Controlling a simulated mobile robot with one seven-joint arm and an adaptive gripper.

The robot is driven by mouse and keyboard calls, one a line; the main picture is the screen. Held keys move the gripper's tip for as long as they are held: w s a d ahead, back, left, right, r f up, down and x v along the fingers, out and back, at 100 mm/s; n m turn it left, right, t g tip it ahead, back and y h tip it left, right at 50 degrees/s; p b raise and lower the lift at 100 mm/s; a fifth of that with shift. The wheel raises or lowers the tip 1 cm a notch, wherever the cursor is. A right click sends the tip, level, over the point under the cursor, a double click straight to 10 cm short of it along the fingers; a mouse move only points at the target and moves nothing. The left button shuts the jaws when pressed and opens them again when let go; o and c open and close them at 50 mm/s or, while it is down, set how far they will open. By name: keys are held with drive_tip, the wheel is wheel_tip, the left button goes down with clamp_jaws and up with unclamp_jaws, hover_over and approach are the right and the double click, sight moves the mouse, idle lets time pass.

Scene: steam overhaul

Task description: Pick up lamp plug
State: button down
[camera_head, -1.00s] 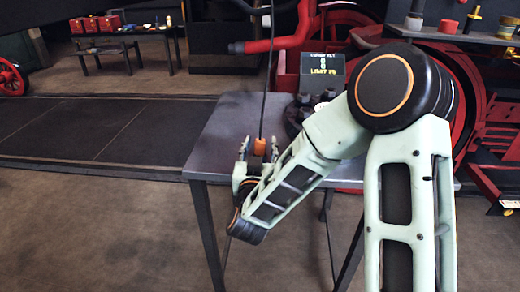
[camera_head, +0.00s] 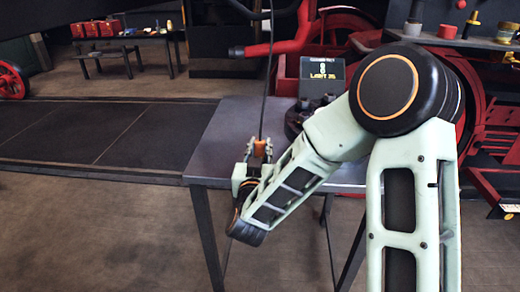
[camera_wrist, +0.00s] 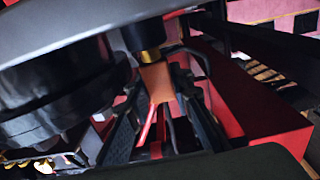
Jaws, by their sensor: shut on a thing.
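The lamp plug (camera_head: 260,145) is a small orange piece at the lower end of a black cable (camera_head: 266,85) that hangs from above. My gripper (camera_head: 258,152) is shut on the plug, just over the near left part of the grey table. In the wrist view the orange plug (camera_wrist: 156,80) sits between the two dark fingers, under a black and brass piece (camera_wrist: 148,45). The fingers partly cover the plug.
The grey table (camera_head: 215,150) carries a dark object with several round knobs (camera_head: 300,118) and a small display (camera_head: 322,76) at the back right. Red machinery (camera_head: 485,120) stands behind. A bench with red boxes (camera_head: 100,28) is far left.

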drive_tip(key=s+a+r+p, duration=0.2)
drive_tip(key=s+r, duration=0.4)
drive_tip(key=s+a+r+p, duration=0.1)
drive_tip(key=s+a+r, duration=0.1)
drive_tip(key=s+r, duration=0.3)
drive_tip(key=shift+s+a+r+p, duration=0.35)
drive_tip(key=shift+s+a+r, duration=0.05)
drive_tip(key=shift+s, duration=0.75)
